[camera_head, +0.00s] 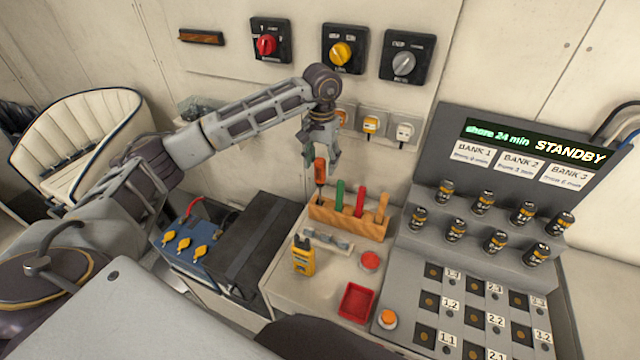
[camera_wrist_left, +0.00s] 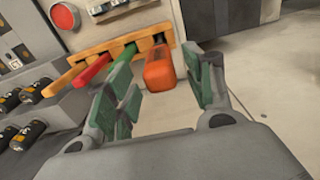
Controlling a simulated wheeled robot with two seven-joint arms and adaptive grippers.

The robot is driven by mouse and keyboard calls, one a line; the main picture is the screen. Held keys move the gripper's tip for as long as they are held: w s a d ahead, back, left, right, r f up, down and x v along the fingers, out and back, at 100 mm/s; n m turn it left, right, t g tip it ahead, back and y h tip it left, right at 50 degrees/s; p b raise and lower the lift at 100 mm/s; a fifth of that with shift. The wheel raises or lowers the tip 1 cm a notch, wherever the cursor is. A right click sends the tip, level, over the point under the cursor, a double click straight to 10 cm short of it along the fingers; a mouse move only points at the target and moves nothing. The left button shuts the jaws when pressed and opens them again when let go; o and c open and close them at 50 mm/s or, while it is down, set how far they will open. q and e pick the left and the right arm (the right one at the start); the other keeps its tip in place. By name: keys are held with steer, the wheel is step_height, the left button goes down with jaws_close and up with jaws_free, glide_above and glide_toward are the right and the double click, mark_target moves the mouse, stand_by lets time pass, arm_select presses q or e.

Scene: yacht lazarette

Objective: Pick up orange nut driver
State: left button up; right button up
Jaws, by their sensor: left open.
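The orange nut driver (camera_head: 320,171) stands upright in the left end of an orange-brown tool rack (camera_head: 352,222) on the bench. Its orange handle also shows in the wrist view (camera_wrist_left: 158,74). My left gripper (camera_head: 321,155) points down just above the handle, with its jaws open. In the wrist view, its green-padded fingers (camera_wrist_left: 157,62) lie on either side of the handle, with a visible gap on the right; I cannot tell whether the left finger touches it. My right gripper is not in view.
Green (camera_head: 339,193), red (camera_head: 359,203) and tan (camera_head: 381,207) handles stand close beside it in the rack. A yellow meter (camera_head: 303,256), red tray (camera_head: 356,302) and black box (camera_head: 255,240) are nearby. The battery panel (camera_head: 420,262) rises at right; wall sockets (camera_head: 371,124) are behind.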

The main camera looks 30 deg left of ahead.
mark_target(320, 174)
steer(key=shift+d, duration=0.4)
arm_select(q)
steer(key=shift+f, duration=0.1)
steer(key=shift+s+f+p, duration=0.25)
steer(key=shift+f+p, duration=0.3)
steer(key=shift+f, duration=0.45)
steer(key=shift+a+f+p, duration=0.1)
steer(key=shift+f+p, duration=0.2)
steer(key=shift+f, duration=1.25)
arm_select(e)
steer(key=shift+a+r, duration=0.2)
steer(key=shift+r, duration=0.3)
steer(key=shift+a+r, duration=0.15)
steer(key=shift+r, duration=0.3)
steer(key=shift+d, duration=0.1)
arm_select(q)
jaws_close()
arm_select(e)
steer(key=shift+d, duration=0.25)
arm_select(q)
steer(key=shift+r, duration=0.2)
